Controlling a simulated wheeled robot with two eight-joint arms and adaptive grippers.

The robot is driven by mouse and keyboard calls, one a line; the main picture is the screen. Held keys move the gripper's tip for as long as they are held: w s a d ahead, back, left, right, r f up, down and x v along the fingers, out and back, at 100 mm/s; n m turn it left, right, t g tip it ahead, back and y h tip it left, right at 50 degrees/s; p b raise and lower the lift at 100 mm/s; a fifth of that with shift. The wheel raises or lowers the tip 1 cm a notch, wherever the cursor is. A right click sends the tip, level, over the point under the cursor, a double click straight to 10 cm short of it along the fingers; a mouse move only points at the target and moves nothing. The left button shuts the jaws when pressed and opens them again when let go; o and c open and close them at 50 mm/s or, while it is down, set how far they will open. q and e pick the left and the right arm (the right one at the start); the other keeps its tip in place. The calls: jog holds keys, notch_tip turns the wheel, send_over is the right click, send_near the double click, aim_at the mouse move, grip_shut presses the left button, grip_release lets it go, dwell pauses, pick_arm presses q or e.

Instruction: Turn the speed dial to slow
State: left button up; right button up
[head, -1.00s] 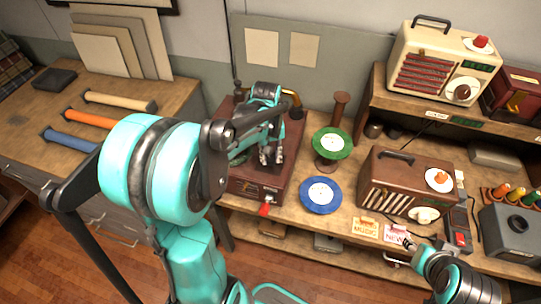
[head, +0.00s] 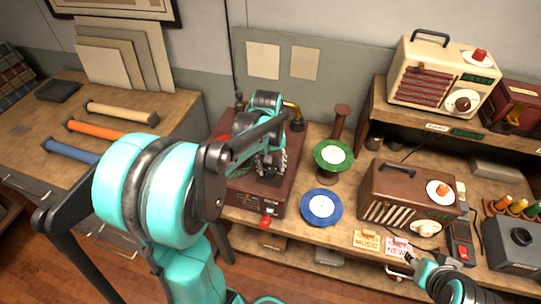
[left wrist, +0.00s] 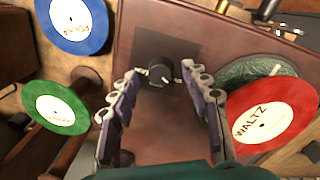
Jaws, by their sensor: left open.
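The record player is a dark reddish-brown box (head: 240,203) on the bench, under my left gripper (head: 268,172). In the left wrist view its lid surface (left wrist: 165,125) fills the middle. A small dark round dial (left wrist: 158,74) with light marks beside it stands on that surface. My left gripper (left wrist: 159,76) is open, with its fingers on either side of the dial; I cannot tell whether they touch it. A red WALTZ record (left wrist: 272,110) lies on the turntable, right of the gripper. The dial's exact setting is too small to read. My right gripper (head: 399,268) is low near the bench's front edge.
A green record (head: 333,155) on a spindle stand and a blue record (head: 321,207) are right of the player. A brown radio (head: 410,195) stands further right, with MUSIC (head: 366,241) and NEWS (head: 397,246) cards in front. A red knob (head: 265,222) is on the player's front.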

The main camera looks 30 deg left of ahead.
aim_at(270, 171)
pick_arm(q)
notch_tip(270, 171, up, 11)
jog(key=shift+s+a+f, duration=0.15)
jog(key=shift+s+f, duration=0.05)
dwell(0.5)
